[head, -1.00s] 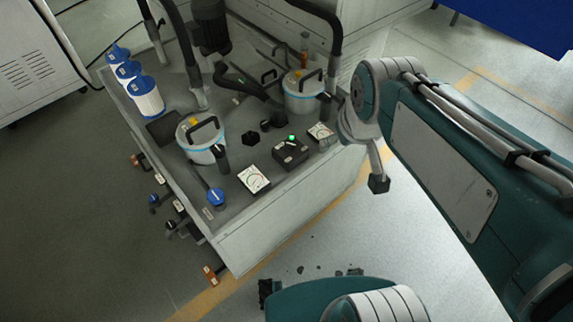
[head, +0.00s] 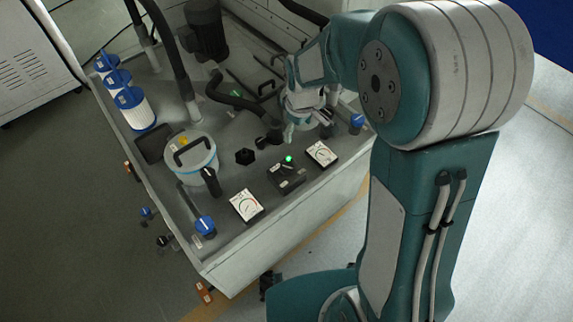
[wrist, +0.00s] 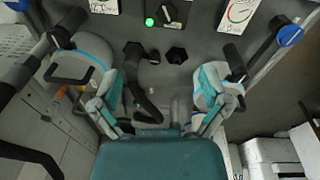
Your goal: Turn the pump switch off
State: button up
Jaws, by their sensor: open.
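The pump switch is a black box (head: 287,172) with a lit green lamp, lying between two white dial gauges near the front edge of the bench top. In the wrist view its black rotary knob (wrist: 172,13) shows at the top, with a pale pointer mark, beside the green lamp (wrist: 149,22). My gripper (head: 303,128) hangs over the bench behind the box, apart from it. In the wrist view my gripper (wrist: 161,108) has its two fingers wide apart with nothing held between them.
Gauges (head: 246,206) (head: 322,153) flank the box. A lidded canister (head: 192,157) and a blue-handled valve (head: 204,226) stand to the left. A black hose elbow (head: 268,134) rises near my gripper. A black hexagonal knob (head: 245,156) sits behind the box.

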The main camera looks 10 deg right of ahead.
aim_at(287, 167)
jog(key=w+f, duration=0.1)
jog(key=f, duration=0.6)
jog(key=a+f+n, duration=0.1)
jog(key=f, duration=0.5)
jog(key=w+a+f+n+g, duration=0.1)
jog(key=f, duration=0.6)
jog(key=shift+w+a+f, duration=0.25)
jog(key=shift+w+f, duration=0.05)
jog(key=c, duration=1.1)
